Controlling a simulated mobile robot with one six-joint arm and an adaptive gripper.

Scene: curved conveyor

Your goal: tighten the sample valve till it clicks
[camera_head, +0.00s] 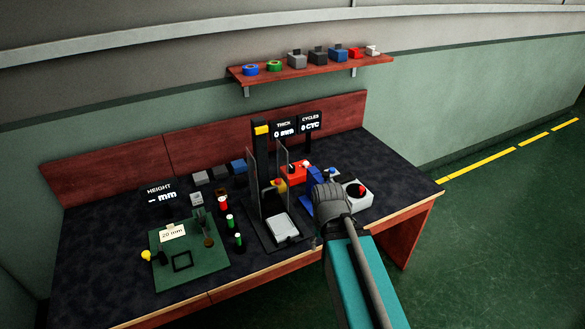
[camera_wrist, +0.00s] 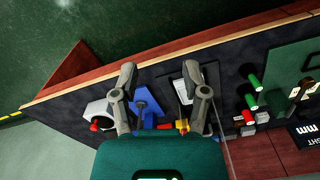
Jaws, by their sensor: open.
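A light grey block (camera_head: 348,203) with a red knob (camera_head: 361,190) on a dark round face stands near the right end of the bench. It looks like the sample valve, but I see no label. In the wrist view the red knob (camera_wrist: 96,125) sits left of my left finger, outside the jaws. My gripper (camera_wrist: 158,80) is open and empty above the bench, with its fingers well apart. A blue stand (camera_wrist: 147,103) shows below, between the fingers. In the head view my gripper (camera_head: 330,198) hides part of the blue stand and is left of the grey block.
The dark bench (camera_head: 95,240) also carries a press-like frame (camera_head: 262,165), a red box (camera_head: 297,172), a green board (camera_head: 200,265) and red and green cylinders. A shelf (camera_head: 320,69) with small parts hangs behind. The bench's right end is clear.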

